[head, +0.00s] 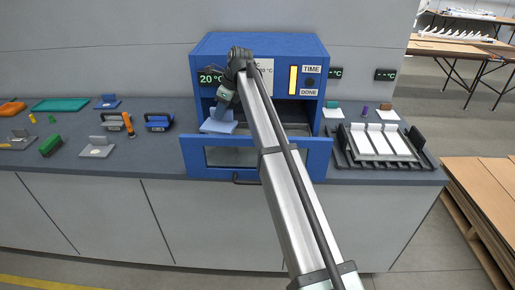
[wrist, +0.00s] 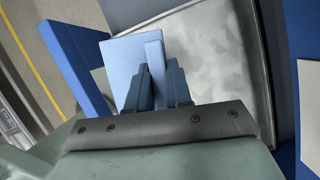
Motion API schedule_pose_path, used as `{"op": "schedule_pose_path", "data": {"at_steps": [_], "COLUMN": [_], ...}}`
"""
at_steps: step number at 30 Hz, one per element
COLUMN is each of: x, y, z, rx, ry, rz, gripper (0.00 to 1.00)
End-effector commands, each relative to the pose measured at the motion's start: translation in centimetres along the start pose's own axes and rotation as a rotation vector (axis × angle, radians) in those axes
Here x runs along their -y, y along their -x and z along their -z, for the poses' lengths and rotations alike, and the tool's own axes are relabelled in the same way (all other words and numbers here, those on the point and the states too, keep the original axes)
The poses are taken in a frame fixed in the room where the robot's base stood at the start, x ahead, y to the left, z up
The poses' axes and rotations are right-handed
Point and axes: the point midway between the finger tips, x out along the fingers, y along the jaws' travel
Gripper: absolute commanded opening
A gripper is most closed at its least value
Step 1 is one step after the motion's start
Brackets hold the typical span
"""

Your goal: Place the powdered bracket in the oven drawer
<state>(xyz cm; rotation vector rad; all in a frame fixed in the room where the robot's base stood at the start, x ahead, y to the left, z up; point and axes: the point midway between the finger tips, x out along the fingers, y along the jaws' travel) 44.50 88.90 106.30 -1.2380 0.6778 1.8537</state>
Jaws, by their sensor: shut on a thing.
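The powdered bracket (head: 218,127) is light blue, with a flat plate and an upright flange. My gripper (head: 225,110) is shut on it at the front left of the oven opening. In the wrist view my gripper (wrist: 158,85) has its two dark blue fingers closed on the flange, and the bracket's plate (wrist: 128,60) shows beside them. The blue oven (head: 260,45) has its drawer (head: 190,157) pulled out, with a windowed front. The drawer's grey mottled floor (wrist: 210,45) lies below and beside the bracket. I cannot tell whether the bracket touches it.
Several brackets lie on the bench at left, including a grey one (head: 98,148) and a blue one (head: 107,102). An orange-handled tool (head: 128,124) and a blue block (head: 158,122) are near the oven. A black rack with white strips (head: 380,143) stands at right.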

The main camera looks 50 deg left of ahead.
Motion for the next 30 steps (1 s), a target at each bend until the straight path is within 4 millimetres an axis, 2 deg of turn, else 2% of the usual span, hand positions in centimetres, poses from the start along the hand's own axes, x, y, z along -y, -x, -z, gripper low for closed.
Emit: {"op": "schedule_pose_path", "data": {"at_steps": [3, 9, 16, 24, 30], "x": [2.2, 4.5, 5.3, 5.2, 5.3], "y": [-0.4, -0.9, -1.8, -5.6, -7.1], "z": [3.2, 6.6, 8.1, 9.6, 10.2], "rx": [0.002, 0.003, 0.003, 0.003, 0.004], "ry": [-0.069, -0.145, -0.171, -0.171, -0.169], "rz": [0.028, 0.06, 0.071, 0.069, 0.071], "gripper": [0.0, 0.0, 0.0, 0.0, 0.0]}}
